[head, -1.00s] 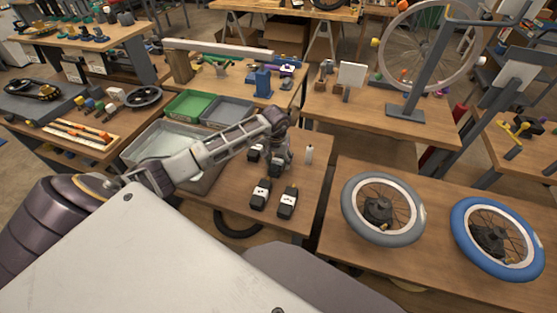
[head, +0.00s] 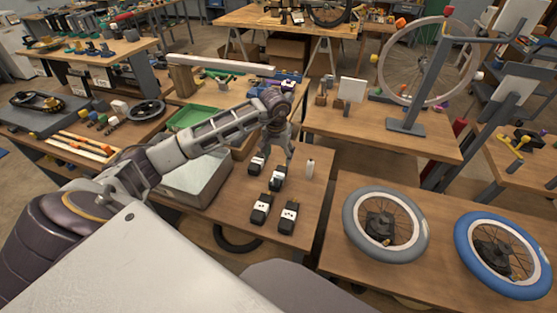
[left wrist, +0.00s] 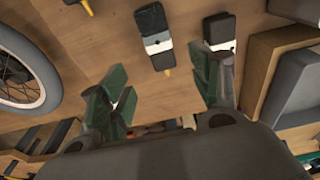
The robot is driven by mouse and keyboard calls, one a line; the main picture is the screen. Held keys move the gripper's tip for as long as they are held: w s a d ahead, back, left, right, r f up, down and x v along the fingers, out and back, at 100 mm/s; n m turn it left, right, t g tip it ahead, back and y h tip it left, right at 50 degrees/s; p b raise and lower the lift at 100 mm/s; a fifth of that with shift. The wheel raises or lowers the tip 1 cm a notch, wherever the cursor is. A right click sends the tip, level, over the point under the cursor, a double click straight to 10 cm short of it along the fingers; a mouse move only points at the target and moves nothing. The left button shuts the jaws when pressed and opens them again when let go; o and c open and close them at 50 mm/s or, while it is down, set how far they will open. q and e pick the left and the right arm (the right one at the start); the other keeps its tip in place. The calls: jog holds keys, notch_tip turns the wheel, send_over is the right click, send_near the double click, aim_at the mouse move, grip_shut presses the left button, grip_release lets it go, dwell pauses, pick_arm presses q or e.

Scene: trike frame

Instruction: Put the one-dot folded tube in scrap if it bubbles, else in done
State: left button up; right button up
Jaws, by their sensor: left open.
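Several dark folded tubes with white dotted bands lie on the middle table: a back one (head: 257,163), a middle one (head: 277,180), a front left one (head: 261,208) and a front right one (head: 289,217). I cannot read which has one dot. My left gripper (head: 280,152) is open and empty above the back tubes. In the left wrist view its fingers (left wrist: 162,82) are spread, with one tube (left wrist: 155,38) beyond the gap and another (left wrist: 220,32) by the right finger. A water tray (head: 207,197) stands left of the tubes, partly behind my arm. My right gripper is out of view.
A green bin (head: 187,117) stands behind my left arm; the grey bin beside it is mostly hidden. Two wheels, grey (head: 352,222) and blue (head: 466,240), lie on the right table.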

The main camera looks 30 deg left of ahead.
pick_arm(q)
jog(key=shift+r, duration=0.1)
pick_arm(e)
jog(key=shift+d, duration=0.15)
pick_arm(q)
jog(key=shift+o, duration=0.4)
jog(key=s+r, duration=0.1)
jog(key=s+d+r+g, duration=0.1)
jog(key=r, duration=0.1)
jog(key=shift+s, duration=0.25)
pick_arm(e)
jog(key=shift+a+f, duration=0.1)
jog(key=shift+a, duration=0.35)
pick_arm(q)
jog(key=shift+f, duration=0.1)
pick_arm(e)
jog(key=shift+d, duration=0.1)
